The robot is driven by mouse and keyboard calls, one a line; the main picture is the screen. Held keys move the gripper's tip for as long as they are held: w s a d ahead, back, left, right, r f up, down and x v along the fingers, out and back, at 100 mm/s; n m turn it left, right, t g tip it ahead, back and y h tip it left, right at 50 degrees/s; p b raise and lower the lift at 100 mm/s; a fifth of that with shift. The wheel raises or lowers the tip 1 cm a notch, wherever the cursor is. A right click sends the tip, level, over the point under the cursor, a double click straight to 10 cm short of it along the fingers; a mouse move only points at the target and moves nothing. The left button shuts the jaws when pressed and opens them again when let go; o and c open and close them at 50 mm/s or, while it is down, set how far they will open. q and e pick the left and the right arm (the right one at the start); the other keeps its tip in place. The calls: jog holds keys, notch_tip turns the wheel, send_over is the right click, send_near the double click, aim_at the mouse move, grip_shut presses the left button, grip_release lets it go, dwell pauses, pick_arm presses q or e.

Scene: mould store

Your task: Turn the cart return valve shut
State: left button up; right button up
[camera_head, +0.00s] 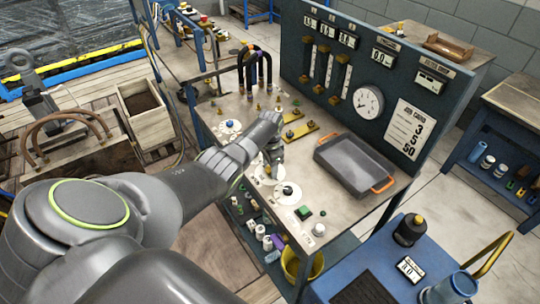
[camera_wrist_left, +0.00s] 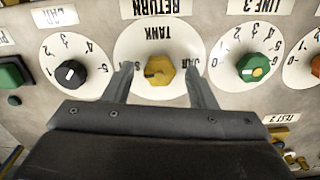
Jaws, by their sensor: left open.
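In the left wrist view a yellow valve knob (camera_wrist_left: 159,71) stands on a round white dial (camera_wrist_left: 157,42). Small dial words lie at both sides, partly hidden by the fingers; one seems to end in JAR. My left gripper (camera_wrist_left: 158,66) is open, with one finger on each side of the knob; I cannot tell whether they touch it. In the head view my left gripper (camera_head: 273,166) points down over the bench dials and hides much of this one. My right gripper is not in view.
Neighbouring dials carry a black knob (camera_wrist_left: 70,73) and a dark green knob (camera_wrist_left: 253,67). A grey tray (camera_head: 350,165) with orange handles lies on the bench to the right. A blue gauge panel (camera_head: 377,72) stands behind. A blue cart (camera_head: 385,262) is at front right.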

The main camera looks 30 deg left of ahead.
pick_arm(q)
notch_tip(320, 180, up, 6)
jog(key=shift+f+p, duration=0.25)
jog(key=shift+p, duration=0.2)
notch_tip(320, 180, up, 12)
jog(key=b, duration=0.1)
jog(key=shift+b, duration=0.4)
jog(key=shift+f, duration=0.1)
